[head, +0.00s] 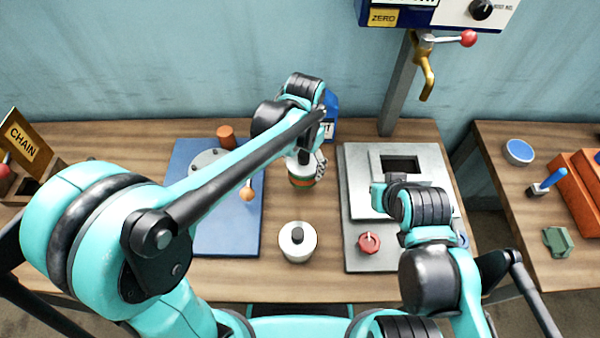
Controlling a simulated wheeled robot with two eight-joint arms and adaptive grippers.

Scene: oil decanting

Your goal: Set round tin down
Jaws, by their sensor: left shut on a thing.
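The round tin (301,181), pale with orange and green bands, is at the middle of the table, right of the blue board. My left gripper (312,160) is shut on it from behind and above, and the arm hides part of its top. The tin looks upright. I cannot tell whether its base touches the wood. My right gripper (380,194) is over the grey metal plate, away from the tin; its fingers are too hidden to read.
A white round container (297,250) with a black knob stands in front of the tin. The blue board (228,238) is left, the grey plate (357,165) with a red knob (368,242) right. A blue box (331,108) stands behind. Bare wood (328,215) lies between.

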